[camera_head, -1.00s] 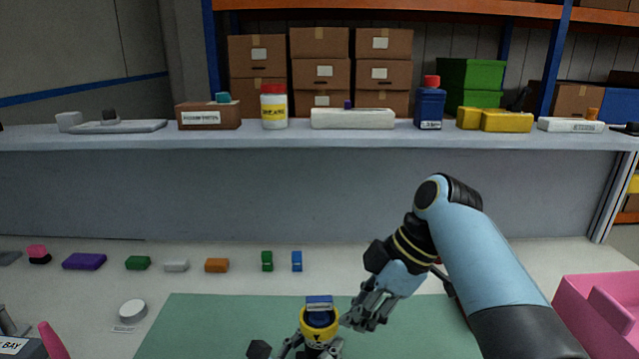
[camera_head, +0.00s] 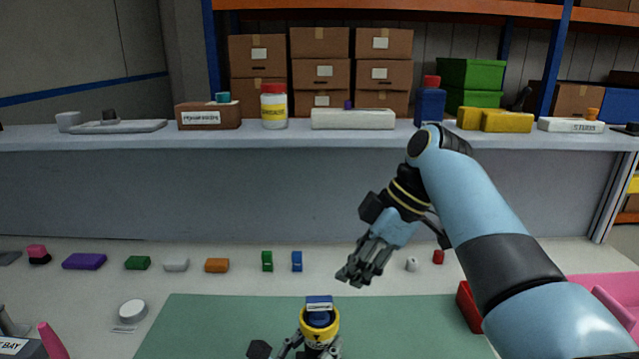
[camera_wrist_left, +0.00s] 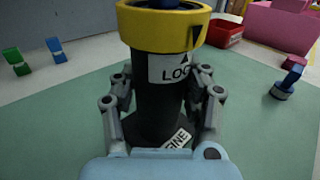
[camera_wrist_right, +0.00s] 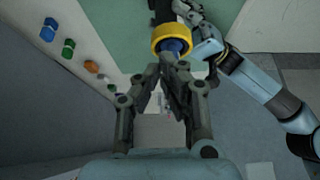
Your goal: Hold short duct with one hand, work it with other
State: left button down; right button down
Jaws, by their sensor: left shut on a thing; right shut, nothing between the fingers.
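The short duct (camera_head: 320,330) has a black body, a yellow collar and a blue piece in its top, with a pale label on it. In the left wrist view the duct's black body (camera_wrist_left: 155,105) stands between the fingers of my left gripper (camera_wrist_left: 160,85), which is shut on it below the yellow collar. White labels show on the body. My right gripper (camera_head: 358,276) is shut and empty, above and right of the duct in the head view. In the right wrist view its fingertips (camera_wrist_right: 170,72) point toward the yellow collar (camera_wrist_right: 172,38), apart from it as far as I can tell.
A green mat (camera_head: 420,325) lies under the work area. Several small coloured blocks, such as the orange one (camera_head: 217,265), line the table behind it. A pink bin (camera_head: 610,295) and a red tray (camera_head: 468,308) are at the right. A loaded shelf (camera_head: 300,142) runs behind.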

notch_tip(320, 180, down, 7)
dwell(0.5)
jog(key=shift+s+a, duration=0.1)
dwell(0.7)
jog(key=shift+s, duration=0.1)
jog(key=shift+s+d, duration=0.2)
jog(key=shift+s, duration=0.65)
jog(key=shift+s, duration=0.25)
jog(key=shift+s+a, duration=0.2)
jog(key=shift+s, duration=0.4)
jog(key=shift+d, duration=0.15)
